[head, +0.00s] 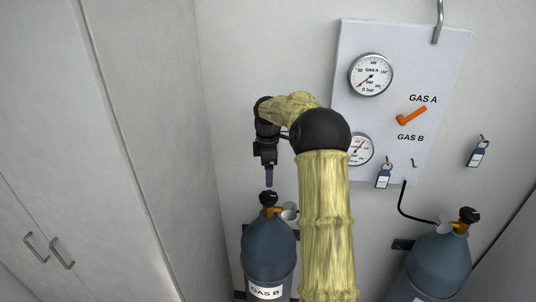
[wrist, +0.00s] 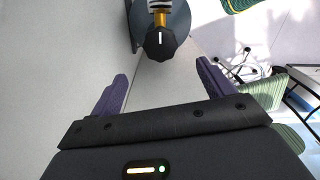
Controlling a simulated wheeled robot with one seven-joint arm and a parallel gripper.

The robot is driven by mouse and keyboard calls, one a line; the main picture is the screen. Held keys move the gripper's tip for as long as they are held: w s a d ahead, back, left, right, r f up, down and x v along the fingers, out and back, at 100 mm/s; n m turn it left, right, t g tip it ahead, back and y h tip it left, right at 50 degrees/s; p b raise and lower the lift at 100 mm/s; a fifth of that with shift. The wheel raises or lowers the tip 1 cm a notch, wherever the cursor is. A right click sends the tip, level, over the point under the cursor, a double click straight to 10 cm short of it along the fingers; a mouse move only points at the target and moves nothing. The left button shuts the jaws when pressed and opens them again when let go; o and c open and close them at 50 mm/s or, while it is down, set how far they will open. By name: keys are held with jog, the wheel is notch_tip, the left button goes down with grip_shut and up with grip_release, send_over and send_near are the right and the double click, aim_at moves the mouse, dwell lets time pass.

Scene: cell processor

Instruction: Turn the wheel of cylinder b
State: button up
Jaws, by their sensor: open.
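The cylinder labelled GAS B (head: 268,262) stands upright at the lower middle of the head view. Its black wheel (head: 268,198) sits on top, on an orange-brown valve. In the wrist view the black wheel (wrist: 160,44) with a white mark shows at the top centre, with the orange valve (wrist: 160,18) behind it. My gripper (head: 269,178) points down just above the wheel in the head view. In the wrist view my gripper (wrist: 162,85) has its purple fingers spread apart, with nothing between them. The wheel lies beyond the fingertips, apart from them.
A wall panel (head: 440,60) carries two gauges and an orange lever (head: 411,116). A second cylinder (head: 436,268) stands at the lower right with its own black wheel. Key tags (head: 477,154) hang on the wall. A tall cabinet (head: 90,150) stands at the left.

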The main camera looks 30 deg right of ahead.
notch_tip(320, 180, up, 7)
jog(key=shift+r+b, duration=0.15)
jog(key=shift+b, duration=0.15)
jog(key=shift+a, duration=0.1)
jog(key=s+a+f+m+t, duration=0.1)
jog(key=s+a+f+m, duration=0.25)
jog(key=s+a, duration=0.4)
jog(key=s+a+f+m+t, duration=0.1)
jog(key=s+a+f+m, duration=0.2)
jog(key=s+a+m, duration=0.35)
jog(key=s+a+f+m, duration=0.1)
jog(key=s+f, duration=0.1)
jog(key=s, duration=0.4)
jog(key=s+a+f+m, duration=0.2)
jog(key=s, duration=0.5)
jog(key=shift+a+m+t, duration=0.2)
jog(key=shift+m+t, duration=0.1)
